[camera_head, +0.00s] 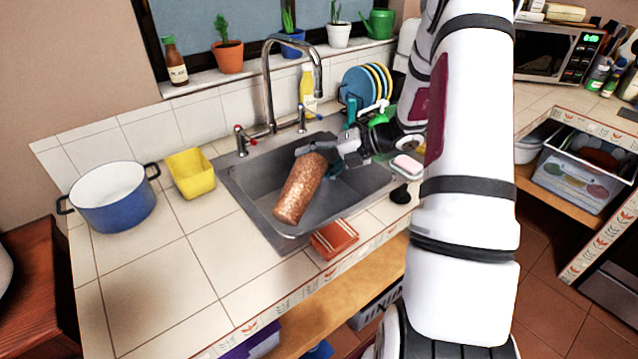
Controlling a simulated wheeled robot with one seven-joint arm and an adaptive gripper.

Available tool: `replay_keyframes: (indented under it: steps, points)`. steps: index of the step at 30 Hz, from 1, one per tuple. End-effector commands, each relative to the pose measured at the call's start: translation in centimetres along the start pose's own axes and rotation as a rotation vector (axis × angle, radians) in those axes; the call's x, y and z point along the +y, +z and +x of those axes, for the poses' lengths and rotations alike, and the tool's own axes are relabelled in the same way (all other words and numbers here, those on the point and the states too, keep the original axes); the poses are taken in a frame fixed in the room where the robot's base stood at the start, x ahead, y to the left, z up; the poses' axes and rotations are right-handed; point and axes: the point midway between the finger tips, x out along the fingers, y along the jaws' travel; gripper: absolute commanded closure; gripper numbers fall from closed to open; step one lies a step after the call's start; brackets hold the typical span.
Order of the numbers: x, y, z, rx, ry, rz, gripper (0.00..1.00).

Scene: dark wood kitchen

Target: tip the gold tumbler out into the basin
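The gold tumbler (298,192) is a speckled copper-gold cylinder. It is tilted over the grey basin (262,229), its upper end toward the tap and its lower end toward the front left. My gripper (316,153) is at the tumbler's upper end, with its fingers closed around it. The far finger is partly hidden by the tumbler. I cannot see into the tumbler or tell whether anything comes out. Whether its lower end touches the basin is also unclear.
The tall tap (268,95) rises behind the basin. A yellow tub (190,174) and a blue pot (113,203) stand left. A dish rack with plates (358,84) is behind, a soap dish (406,166) right, an orange cloth (334,239) at the front edge.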

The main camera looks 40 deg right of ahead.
Motion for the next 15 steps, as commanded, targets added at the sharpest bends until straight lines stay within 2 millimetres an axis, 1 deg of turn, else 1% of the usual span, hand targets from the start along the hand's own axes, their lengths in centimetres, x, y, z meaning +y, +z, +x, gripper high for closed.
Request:
replay_keyframes:
  steps: [15]
  points:
    - [-0.64,0.27,0.24,0.018,0.018,0.039,0.97]
